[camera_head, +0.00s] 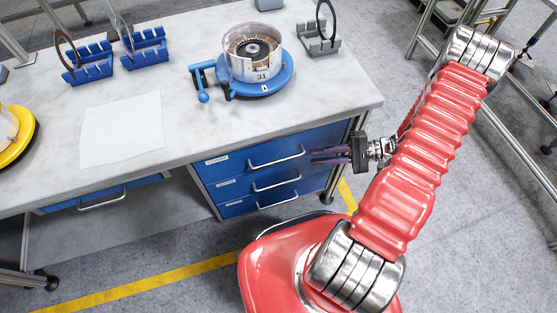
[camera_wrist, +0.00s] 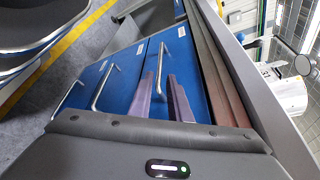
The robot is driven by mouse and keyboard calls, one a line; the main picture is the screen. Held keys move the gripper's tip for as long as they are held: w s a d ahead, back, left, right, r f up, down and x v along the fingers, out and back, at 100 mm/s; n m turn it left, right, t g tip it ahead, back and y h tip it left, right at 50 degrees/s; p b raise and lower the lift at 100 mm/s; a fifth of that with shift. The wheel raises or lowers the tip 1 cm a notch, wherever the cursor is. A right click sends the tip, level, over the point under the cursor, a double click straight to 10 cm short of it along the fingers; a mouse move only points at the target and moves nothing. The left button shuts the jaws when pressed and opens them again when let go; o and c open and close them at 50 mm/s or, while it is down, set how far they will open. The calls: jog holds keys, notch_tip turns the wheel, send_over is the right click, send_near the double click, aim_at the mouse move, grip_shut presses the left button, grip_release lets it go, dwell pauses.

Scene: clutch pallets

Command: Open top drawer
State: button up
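The blue top drawer (camera_head: 236,165) is the uppermost of three drawers under the right part of the workbench. It looks closed, its front in line with the drawers below. Its silver bar handle (camera_head: 277,159) runs along its front. My gripper (camera_head: 314,156) is open beside the handle's right end, its dark purple fingers pointing left towards it. In the wrist view the two fingers (camera_wrist: 159,74) are spread apart, and the top drawer's handle (camera_wrist: 161,64) lies between their tips in the picture. I cannot tell whether they touch it. Nothing is held.
The middle handle (camera_head: 277,183) and bottom handle (camera_head: 279,200) are below. The bench top (camera_head: 185,133) carries a blue-based fixture (camera_head: 267,84), a grey stand (camera_head: 318,42), blue racks (camera_head: 146,50) and a white sheet (camera_head: 121,130). The floor before the drawers is mostly clear.

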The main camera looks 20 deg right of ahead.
aim_at(279, 162)
jog(key=x, duration=1.3)
jog(key=shift+a+f, duration=0.1)
jog(key=shift+a, duration=0.05)
jog(key=shift+c, duration=0.2)
grip_shut()
jog(key=shift+a, duration=0.1)
